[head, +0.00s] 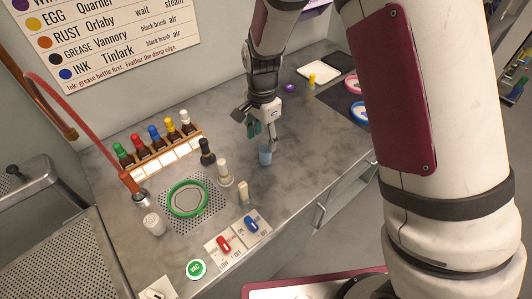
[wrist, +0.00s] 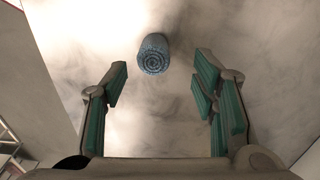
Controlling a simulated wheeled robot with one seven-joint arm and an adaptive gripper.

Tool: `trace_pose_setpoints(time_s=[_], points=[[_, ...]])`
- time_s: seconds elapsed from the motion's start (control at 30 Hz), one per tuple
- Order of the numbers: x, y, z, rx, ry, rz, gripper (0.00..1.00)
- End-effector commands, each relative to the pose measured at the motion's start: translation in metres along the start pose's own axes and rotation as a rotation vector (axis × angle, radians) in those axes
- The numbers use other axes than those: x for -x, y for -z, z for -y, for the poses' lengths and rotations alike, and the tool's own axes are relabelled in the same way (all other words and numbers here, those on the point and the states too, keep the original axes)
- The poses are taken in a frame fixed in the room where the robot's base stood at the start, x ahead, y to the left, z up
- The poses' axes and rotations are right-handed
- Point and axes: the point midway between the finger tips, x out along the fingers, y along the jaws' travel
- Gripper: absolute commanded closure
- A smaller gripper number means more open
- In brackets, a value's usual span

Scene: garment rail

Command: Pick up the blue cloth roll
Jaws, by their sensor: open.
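The blue cloth roll (head: 265,155) stands upright on the grey counter, just below my gripper in the head view. In the wrist view the roll (wrist: 154,56) shows its coiled end and lies beyond the fingertips, roughly centred between them but a little left. My gripper (head: 264,139) is open and pointed down at the counter. Its green-padded fingers (wrist: 160,85) stand wide apart on both sides with nothing between them. In the head view one finger is close beside the roll; I cannot tell whether they touch.
Left of the roll stand a black-capped bottle (head: 207,152), a white bottle (head: 224,173) and a small cream piece (head: 243,192). A wooden rack (head: 163,159) holds several coloured-top bottles. A green ring (head: 188,198) lies on a perforated plate. The counter (head: 305,150) right of the roll is clear.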

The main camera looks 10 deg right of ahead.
Motion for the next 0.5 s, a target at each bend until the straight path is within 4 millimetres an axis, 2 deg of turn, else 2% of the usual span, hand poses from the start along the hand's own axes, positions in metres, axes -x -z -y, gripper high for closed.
trace_pose_setpoints(time_s=[0.1, 0.3, 0.5], points=[[-0.014, 0.000, -0.001, -0.001, -0.001, 0.000, 0.47], [-0.025, 0.001, -0.003, -0.001, -0.001, 0.001, 0.47], [-0.053, 0.003, -0.009, -0.001, -0.003, 0.002, 0.47]])
